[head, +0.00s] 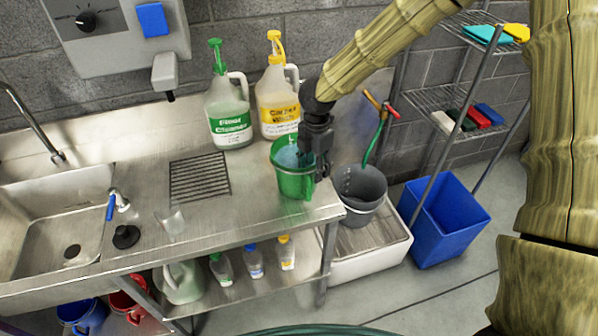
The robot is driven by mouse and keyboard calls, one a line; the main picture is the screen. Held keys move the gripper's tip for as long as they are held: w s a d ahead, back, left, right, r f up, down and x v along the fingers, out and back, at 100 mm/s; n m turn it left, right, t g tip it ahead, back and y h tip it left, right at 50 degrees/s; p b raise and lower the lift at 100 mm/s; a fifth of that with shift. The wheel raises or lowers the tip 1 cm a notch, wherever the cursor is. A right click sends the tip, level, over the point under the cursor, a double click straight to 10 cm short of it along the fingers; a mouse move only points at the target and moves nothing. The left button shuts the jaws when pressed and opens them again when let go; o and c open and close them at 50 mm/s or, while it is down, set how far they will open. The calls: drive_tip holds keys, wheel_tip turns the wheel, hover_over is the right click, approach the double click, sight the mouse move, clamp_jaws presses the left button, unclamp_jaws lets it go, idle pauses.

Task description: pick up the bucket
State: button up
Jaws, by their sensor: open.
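A grey bucket (361,195) stands upright to the right of the steel counter, over a low white basin. A green jug-like container (296,185) with bluish contents stands upright near the counter's right end. My gripper (320,168) is black and points down at the green container's right side, in front of its rim and handle area. It is open. I cannot tell whether its fingers touch the container or stand around its handle. Smaller red (128,305) and blue (80,316) buckets are partly visible under the counter at lower left.
Floor cleaner (229,118) and yellow-labelled (277,105) jugs stand behind the green container. A blue bin (445,222) and a wire rack (440,98) are at right. A drain grate (200,177) and sink (60,222) are left. A squeegee-like tool (376,135) leans behind the grey bucket.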

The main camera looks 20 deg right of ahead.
clamp_jaws()
drive_tip(key=shift+w+r, duration=0.1)
idle(0.4)
drive_tip(key=shift+r, duration=0.1)
drive_tip(key=shift+r+b, duration=0.9)
drive_tip(key=shift+r, duration=0.7)
drive_tip(key=s+a+r+b, duration=0.1)
drive_tip(key=s+a+b, duration=0.4)
drive_tip(key=s, duration=0.8)
drive_tip(key=shift+a+r, duration=0.25)
drive_tip(key=shift+a, duration=1.35)
drive_tip(key=shift+s+a, duration=0.1)
drive_tip(key=shift+s, duration=0.2)
